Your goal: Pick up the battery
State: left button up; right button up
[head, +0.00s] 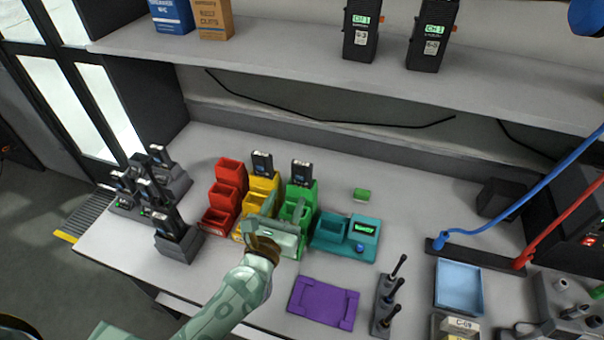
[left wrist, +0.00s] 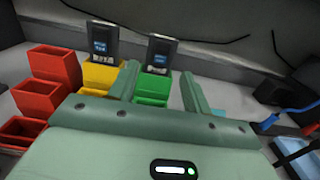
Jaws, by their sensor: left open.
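Two dark upright packs with blue label faces look like batteries; I cannot tell which one the task means. One stands in the back yellow bin (head: 262,163), and it shows in the left wrist view (left wrist: 103,46). The other stands in the back green bin (head: 300,172), and it shows in the left wrist view (left wrist: 161,53). My left gripper (head: 284,212) is open over the front of the yellow and green bins. In the left wrist view its fingers (left wrist: 158,85) stand apart, with the green bins beyond and between them. My right gripper is out of view.
Red bins (head: 229,172) stand left of the yellow ones. A teal box with a display (head: 363,232) is close on the right. Dark devices (head: 178,240) stand at left. A purple tray (head: 322,302) lies in front.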

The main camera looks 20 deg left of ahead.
aim_at(299, 175)
pick_arm(q)
jog(key=w, duration=0.7)
jog(key=shift+w+d+f, duration=0.1)
jog(key=shift+d+f, duration=0.05)
jog(key=shift+d, duration=0.1)
grip_shut()
